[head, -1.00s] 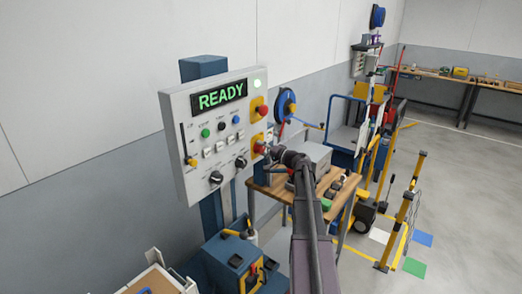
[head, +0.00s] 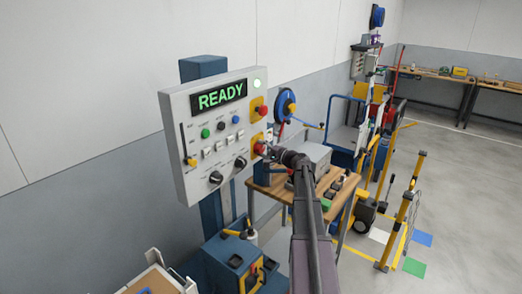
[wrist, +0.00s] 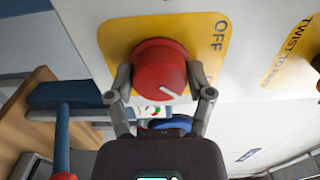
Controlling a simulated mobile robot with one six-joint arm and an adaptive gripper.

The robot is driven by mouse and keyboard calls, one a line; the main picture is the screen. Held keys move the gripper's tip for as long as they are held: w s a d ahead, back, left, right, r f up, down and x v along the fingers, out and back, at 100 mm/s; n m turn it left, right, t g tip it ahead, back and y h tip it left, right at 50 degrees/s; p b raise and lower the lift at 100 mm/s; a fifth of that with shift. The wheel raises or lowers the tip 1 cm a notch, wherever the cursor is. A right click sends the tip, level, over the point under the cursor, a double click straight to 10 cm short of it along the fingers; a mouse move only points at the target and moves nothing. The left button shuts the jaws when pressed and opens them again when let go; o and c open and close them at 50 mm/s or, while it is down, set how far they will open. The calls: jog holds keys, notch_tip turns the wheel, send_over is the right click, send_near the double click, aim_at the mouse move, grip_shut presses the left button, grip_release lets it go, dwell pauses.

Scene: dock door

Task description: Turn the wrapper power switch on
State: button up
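The wrapper control panel (head: 205,135) is a light grey box on a blue post, with its display (head: 219,95) reading READY in green and a pale green lamp lit. The power switch is a red round knob (wrist: 160,68) on a yellow plate (wrist: 120,35). It also shows in the head view (head: 260,148) at the panel's lower right edge. My gripper (wrist: 160,74) has one finger against each side of the knob. The knob's white mark lies at its lower right, away from OFF and toward a label mostly hidden behind the right finger.
A red button on a second yellow plate (head: 257,104) sits just above the switch. Black dials (head: 216,178) and small buttons are to its left. A wooden-topped table (head: 330,193) with parts stands behind my arm. Open floor lies to the right.

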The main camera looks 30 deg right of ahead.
jog(key=o, duration=0.4)
jog(key=shift+w+a, duration=0.1)
jog(key=shift+s, duration=0.2)
jog(key=v, duration=1.1)
jog(key=shift+s+d, duration=0.25)
jog(key=shift+s, duration=0.1)
